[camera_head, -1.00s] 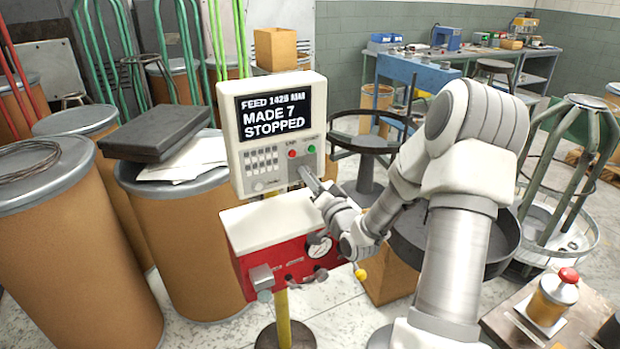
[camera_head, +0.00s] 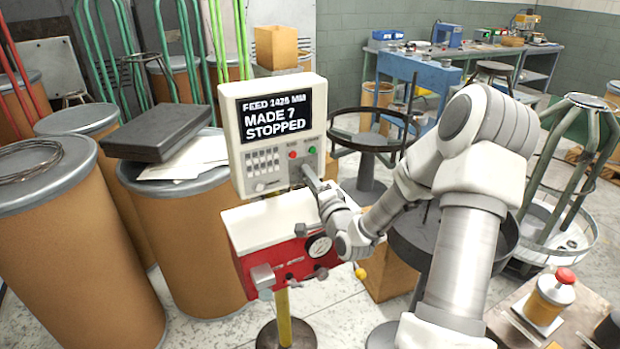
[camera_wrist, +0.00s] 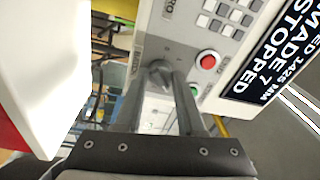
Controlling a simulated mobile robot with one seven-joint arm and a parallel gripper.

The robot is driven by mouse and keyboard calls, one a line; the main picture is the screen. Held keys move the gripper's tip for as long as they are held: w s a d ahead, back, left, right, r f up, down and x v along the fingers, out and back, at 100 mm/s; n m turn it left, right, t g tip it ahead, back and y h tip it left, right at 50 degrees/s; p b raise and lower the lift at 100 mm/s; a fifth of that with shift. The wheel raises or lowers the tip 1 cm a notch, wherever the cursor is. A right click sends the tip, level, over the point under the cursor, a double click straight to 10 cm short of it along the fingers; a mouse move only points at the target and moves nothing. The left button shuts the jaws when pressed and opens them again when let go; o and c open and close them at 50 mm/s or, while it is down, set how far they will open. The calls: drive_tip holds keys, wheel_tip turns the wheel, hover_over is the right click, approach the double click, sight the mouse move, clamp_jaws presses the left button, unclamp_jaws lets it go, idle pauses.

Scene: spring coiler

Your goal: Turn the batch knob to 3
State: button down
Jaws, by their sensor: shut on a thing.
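The control box (camera_head: 236,150) shows a dark screen (camera_head: 275,115) reading FEED 1425 MM, MADE 7, STOPPED. My gripper (camera_head: 306,172) is at the lower right of its panel, below the red and green buttons. In the wrist view my gripper (camera_wrist: 160,88) has its two fingers on either side of a small grey knob (camera_wrist: 158,70), shut on it. The panel word beside this knob looks like BATCH but is small and tilted. The knob's number marks are not readable, and the fingers hide part of it.
A red button (camera_wrist: 208,62) and a keypad sit near the knob. A red and white unit (camera_head: 270,222) with a gauge stands below the box. Fibre drums (camera_head: 75,240) crowd the left. A dark round tray (camera_head: 410,235) is behind my arm.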

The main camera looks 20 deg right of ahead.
idle(0.3)
drive_tip(key=c, duration=0.5)
unclamp_jaws()
drive_tip(key=shift+s, duration=0.1)
drive_tip(key=shift+s+a+f+p, duration=0.1)
drive_tip(key=shift+s+f+p, duration=0.1)
drive_tip(key=shift+s+p, duration=1.95)
drive_tip(key=shift+s+a+f+p, duration=0.15)
drive_tip(key=shift+s+p, duration=0.6)
drive_tip(key=shift+s, duration=2.85)
drive_tip(key=shift+s+a+f+p, duration=0.1)
drive_tip(key=shift+s+f+p, duration=0.15)
drive_tip(key=shift+s+p, duration=1.9)
drive_tip(key=shift+s+b, duration=0.7)
